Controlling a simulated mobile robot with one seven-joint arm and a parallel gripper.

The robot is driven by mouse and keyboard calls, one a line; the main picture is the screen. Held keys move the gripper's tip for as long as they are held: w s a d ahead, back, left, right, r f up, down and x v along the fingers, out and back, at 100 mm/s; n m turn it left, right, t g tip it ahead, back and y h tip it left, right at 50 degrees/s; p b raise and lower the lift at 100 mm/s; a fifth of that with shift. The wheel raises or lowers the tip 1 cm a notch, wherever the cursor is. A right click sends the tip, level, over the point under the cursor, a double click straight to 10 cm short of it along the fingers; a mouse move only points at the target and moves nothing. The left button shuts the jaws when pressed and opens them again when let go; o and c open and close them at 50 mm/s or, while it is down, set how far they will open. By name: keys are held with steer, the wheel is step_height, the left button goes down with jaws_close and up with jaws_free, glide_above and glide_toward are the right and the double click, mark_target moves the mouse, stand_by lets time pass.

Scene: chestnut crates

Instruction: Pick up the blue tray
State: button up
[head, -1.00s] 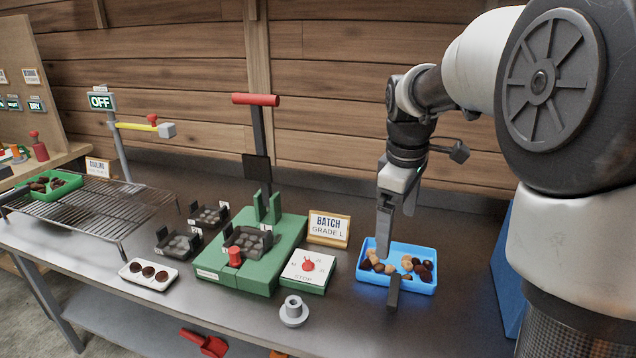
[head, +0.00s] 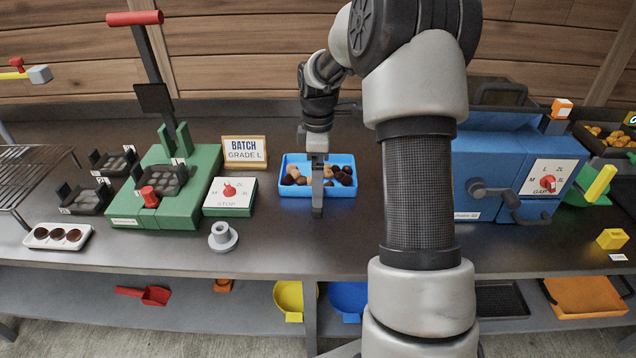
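The blue tray (head: 290,188) stands on the dark bench in the middle of the head view, holding brown and tan chestnuts. My gripper (head: 317,180) points down over the middle of the tray, in front of the chestnuts. A grey upright piece shows against the tray's front wall, in line with my gripper. I cannot tell whether it is a fingertip or a tray handle. The fingers overlap in this view, so their gap and any contact with the tray are hidden.
A grey flanged part (head: 223,238) lies front left. A blue machine (head: 500,170) stands to the right, behind my arm.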

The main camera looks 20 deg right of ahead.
steer(key=shift+s+a+f+b, duration=0.1)
steer(key=shift+f+b, duration=0.25)
steer(key=shift+f, duration=1.2)
steer(key=shift+a+f+b, duration=0.1)
steer(key=shift+f+b, duration=0.2)
steer(key=shift+f, duration=1.25)
steer(key=shift+c, duration=0.4)
steer(key=c, duration=1.1)
steer(key=shift+r, duration=0.1)
steer(key=shift+c, duration=0.2)
steer(key=shift+r, duration=0.1)
